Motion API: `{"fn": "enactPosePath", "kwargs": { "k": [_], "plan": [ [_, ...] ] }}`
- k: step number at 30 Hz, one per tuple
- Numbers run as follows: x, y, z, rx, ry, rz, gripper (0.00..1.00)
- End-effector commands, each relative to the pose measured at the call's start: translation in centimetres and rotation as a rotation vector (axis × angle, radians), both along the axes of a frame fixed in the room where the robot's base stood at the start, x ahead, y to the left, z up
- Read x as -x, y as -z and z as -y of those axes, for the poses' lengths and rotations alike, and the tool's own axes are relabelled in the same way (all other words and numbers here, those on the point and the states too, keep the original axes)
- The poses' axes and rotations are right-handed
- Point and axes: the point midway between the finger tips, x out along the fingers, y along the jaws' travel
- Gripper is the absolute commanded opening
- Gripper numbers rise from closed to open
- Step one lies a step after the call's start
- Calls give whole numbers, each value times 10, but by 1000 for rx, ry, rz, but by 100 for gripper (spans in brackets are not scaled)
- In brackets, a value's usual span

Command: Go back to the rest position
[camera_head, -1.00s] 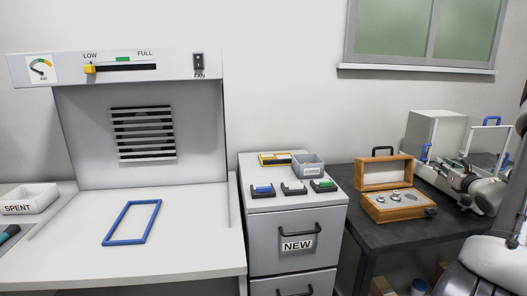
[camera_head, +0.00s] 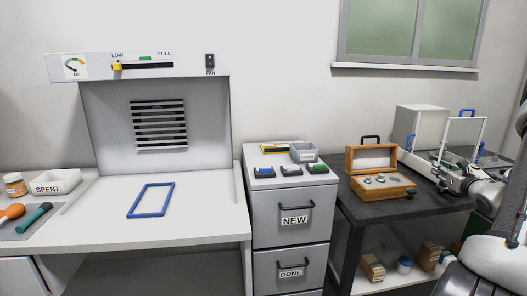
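My arm (camera_head: 486,262) shows at the right edge of the head view, white and grey, in front of the dark table. Its grey links reach up along the right edge, close to the balance (camera_head: 440,150) in the picture. Whether anything is held does not show.
A bench with a blue frame (camera_head: 151,199) and SPENT tray (camera_head: 56,182) stands left. A drawer cabinet (camera_head: 292,223) stands in the middle. An open wooden weight box (camera_head: 379,181) lies on the dark table (camera_head: 375,211). Boxes (camera_head: 372,267) stand on its lower shelf.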

Motion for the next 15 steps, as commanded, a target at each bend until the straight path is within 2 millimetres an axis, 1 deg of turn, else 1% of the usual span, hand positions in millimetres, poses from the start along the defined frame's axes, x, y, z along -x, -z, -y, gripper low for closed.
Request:
{"fn": "enactPosePath", "kwargs": {
  "k": [5,8,11,14,15],
  "plan": [
    [10,20,-20,51,-72,-66,19],
    [19,34,-35,78,-125,-109,19],
    [33,51,-55,117,-199,-164,19],
    [54,62,-81,184,-304,-228,19],
    [63,64,-94,218,-355,-254,19]
  ]
}}
